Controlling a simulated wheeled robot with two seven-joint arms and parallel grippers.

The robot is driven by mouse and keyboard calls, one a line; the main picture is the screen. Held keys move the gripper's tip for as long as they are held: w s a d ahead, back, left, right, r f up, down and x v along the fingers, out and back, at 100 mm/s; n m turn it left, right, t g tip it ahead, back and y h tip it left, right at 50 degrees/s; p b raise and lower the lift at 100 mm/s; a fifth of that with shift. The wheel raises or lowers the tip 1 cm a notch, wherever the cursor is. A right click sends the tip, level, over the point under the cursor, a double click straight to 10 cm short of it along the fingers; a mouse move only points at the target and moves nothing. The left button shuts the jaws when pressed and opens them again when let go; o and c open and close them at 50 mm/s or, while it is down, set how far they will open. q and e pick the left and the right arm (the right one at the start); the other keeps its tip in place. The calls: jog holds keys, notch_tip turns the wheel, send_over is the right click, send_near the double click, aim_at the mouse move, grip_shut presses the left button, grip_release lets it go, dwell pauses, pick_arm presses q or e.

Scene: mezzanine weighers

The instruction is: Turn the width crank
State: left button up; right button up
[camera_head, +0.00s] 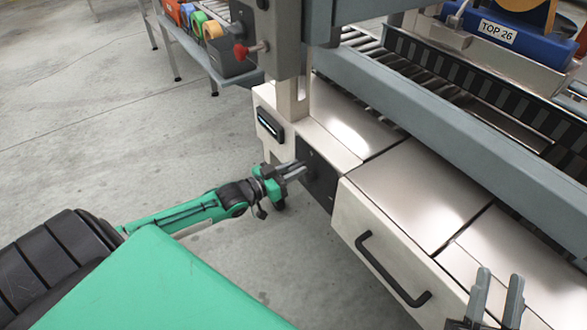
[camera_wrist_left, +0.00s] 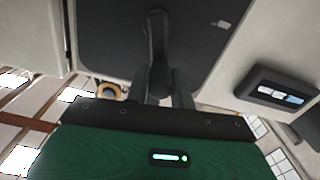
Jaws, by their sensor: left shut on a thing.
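The width crank shows in the left wrist view as a dark arm (camera_wrist_left: 157,30) with a rounded grip, set on a dark panel. The same dark panel (camera_head: 322,190) shows in the head view on the side of the pale machine housing. My left gripper (camera_head: 298,169) reaches this panel from the left. In the left wrist view my left gripper (camera_wrist_left: 162,88) has its two fingers on either side of the crank's grip, shut on it. The fingers hide part of the grip. My right gripper (camera_head: 495,297) is at the lower right, fingers apart and empty.
A drawer front with a black handle (camera_head: 388,270) lies right of the panel. A small display (camera_head: 270,125) is left of the panel.

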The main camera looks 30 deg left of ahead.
pick_arm(q)
jog(key=shift+s+d+m+p, duration=0.1)
jog(key=shift+d+m+p, duration=0.1)
jog(key=shift+m+p, duration=0.55)
pick_arm(e)
notch_tip(320, 180, down, 8)
jog(key=a+g, duration=0.2)
jog(key=g, duration=0.3)
jog(key=shift+a+h, duration=0.15)
jog(key=shift+h, duration=0.15)
pick_arm(q)
jog(key=o, duration=0.9)
jog(key=shift+o, duration=0.2)
